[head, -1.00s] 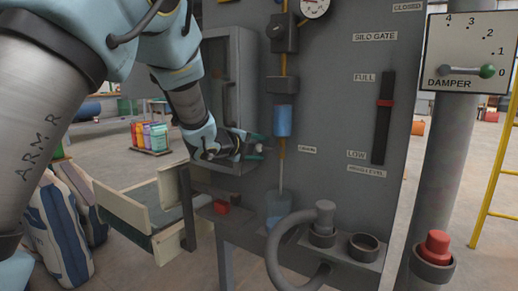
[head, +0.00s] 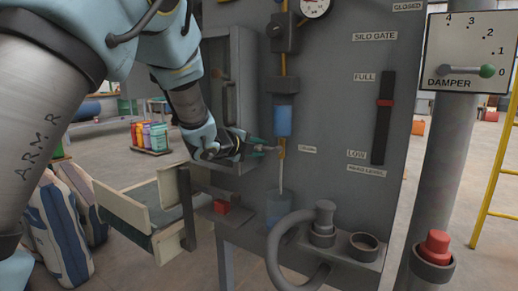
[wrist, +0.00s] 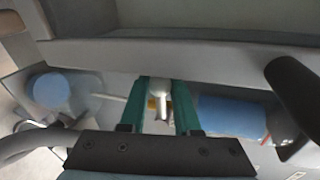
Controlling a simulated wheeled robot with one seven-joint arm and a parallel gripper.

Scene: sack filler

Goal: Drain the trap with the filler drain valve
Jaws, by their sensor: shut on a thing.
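The trap is a blue bowl (head: 283,120) on the yellow pipe of the grey panel. Below it is the small drain valve (head: 279,149), with a thin pale tube running down into a clear cup (head: 279,208) that looks bluish inside. My gripper (head: 268,150) reaches in from the left at the valve. In the wrist view, the green fingers (wrist: 167,108) are shut on the pale valve handle (wrist: 160,98). The blue trap bowl (wrist: 230,117) lies right of them and the cup (wrist: 50,92) to the left. The fingers hide part of the valve.
A grey cabinet (head: 243,95) stands close behind my wrist. A red button (head: 221,206) sits on a ledge below. A damper lever (head: 465,70) is at the right.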

